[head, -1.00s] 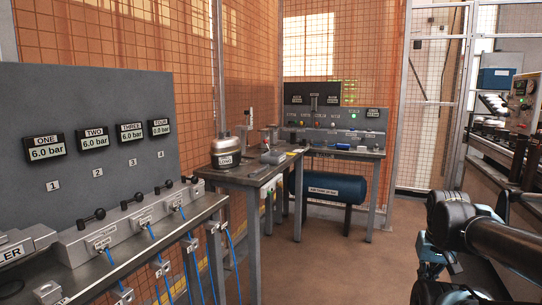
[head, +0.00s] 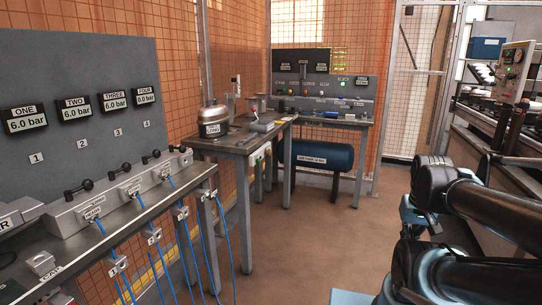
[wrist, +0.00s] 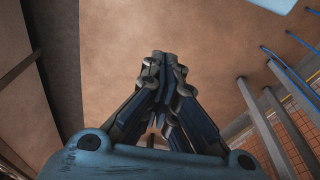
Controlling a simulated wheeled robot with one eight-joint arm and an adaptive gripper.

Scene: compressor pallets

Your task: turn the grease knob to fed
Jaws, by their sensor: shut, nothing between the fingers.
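No knob marked grease can be made out in either view; the small labels are too fine to read. In the head view a metal canister (head: 213,120) with a white label stands on the middle bench (head: 240,149). Beyond it, a back bench carries a grey control panel (head: 345,88) with small coloured buttons and a green light. My gripper (wrist: 163,58) is shut and empty in the wrist view, over bare floor and apart from any bench.
A grey gauge board (head: 75,70) with several pressure displays and black-handled valves stands at the left, with blue hoses (head: 205,240) hanging in front. A blue tank (head: 318,155) sits under the back bench. The brown floor (head: 320,240) in the middle is clear.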

